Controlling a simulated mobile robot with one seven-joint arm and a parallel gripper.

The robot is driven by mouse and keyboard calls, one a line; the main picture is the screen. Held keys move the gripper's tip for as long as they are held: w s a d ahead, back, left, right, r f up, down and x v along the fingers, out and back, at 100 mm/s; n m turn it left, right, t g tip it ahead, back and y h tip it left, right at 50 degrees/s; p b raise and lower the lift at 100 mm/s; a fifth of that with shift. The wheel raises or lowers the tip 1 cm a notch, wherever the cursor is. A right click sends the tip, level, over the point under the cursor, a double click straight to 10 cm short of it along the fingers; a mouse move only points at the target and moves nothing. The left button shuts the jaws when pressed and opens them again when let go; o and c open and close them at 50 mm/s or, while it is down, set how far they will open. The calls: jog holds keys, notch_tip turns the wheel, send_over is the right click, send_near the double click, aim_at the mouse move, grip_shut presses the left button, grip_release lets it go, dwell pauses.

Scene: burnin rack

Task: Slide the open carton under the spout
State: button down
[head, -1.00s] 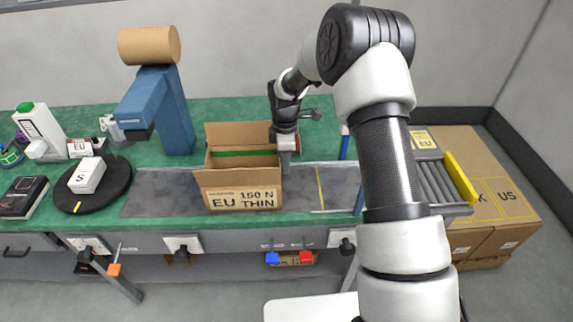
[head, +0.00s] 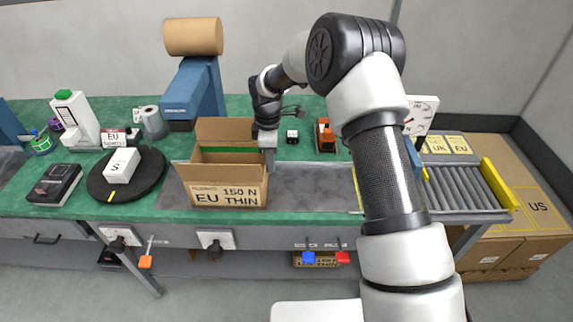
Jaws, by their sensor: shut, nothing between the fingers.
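The open carton (head: 228,196), brown and marked "150 N EU THIN", stands upright on the grey strip of the bench, its back flap raised. The spout (head: 181,112) is the dark-bottomed front end of a blue dispenser (head: 212,88) with a brown paper roll on top. The spout stands behind and above the carton's left part; how far it reaches over the opening I cannot tell. My gripper (head: 268,152) points down at the carton's right side, shut with nothing in it. It looks to be against that wall, but contact is not clear.
A black turntable (head: 95,187) with a white "S" box (head: 121,165) is to the left, near a black book (head: 54,185). The grey strip (head: 315,188) is bare right of the carton. Rollers (head: 465,187) and large cartons (head: 538,208) are at the far right.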

jog(key=a, duration=1)
jog(key=shift+w+b, duration=0.15)
jog(key=shift+b, duration=0.15)
